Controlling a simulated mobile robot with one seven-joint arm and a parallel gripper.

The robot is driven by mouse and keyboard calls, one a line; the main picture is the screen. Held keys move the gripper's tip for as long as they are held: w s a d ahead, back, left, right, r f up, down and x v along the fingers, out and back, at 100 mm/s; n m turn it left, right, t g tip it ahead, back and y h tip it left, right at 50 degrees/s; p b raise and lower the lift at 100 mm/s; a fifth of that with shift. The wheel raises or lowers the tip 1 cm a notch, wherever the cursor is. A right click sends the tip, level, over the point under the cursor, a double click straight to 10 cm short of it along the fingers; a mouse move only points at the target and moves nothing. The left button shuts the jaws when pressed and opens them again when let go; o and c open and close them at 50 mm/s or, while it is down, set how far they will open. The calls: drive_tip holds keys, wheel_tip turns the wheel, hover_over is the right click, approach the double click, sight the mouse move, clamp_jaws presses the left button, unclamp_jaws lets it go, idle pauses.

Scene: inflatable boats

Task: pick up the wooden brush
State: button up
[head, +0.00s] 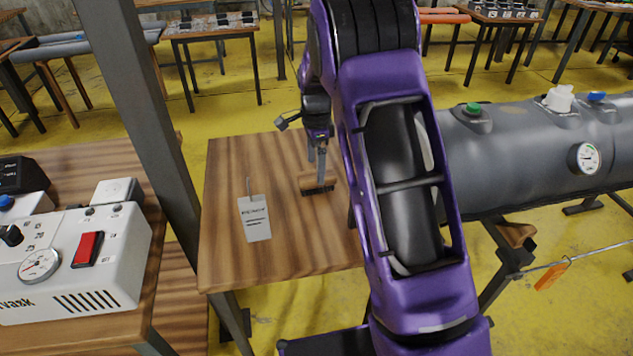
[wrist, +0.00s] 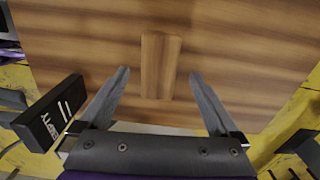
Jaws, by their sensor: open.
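The wooden brush (head: 318,187) lies on the wooden table (head: 240,170), with dark bristles along its front edge. In the wrist view its plain wooden block (wrist: 160,65) stands lengthwise, centred ahead of the fingers. My gripper (head: 317,165) points down over the brush in the head view. In the wrist view my gripper (wrist: 158,80) is open, one grey finger on each side of the brush's lower end, with gaps on both sides. The fingers look apart from the brush; their exact height above the table is hard to tell.
A white tag (head: 254,218) lies on the table left of the brush. A grey post (head: 145,110) stands at the table's left edge. A white pump unit (head: 75,260) is at far left. A grey inflatable tube (head: 530,150) is on the right.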

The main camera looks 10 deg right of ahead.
wheel_tip(320, 180, down, 4)
drive_tip(key=shift+d+r, duration=0.1)
drive_tip(key=c, duration=1.5)
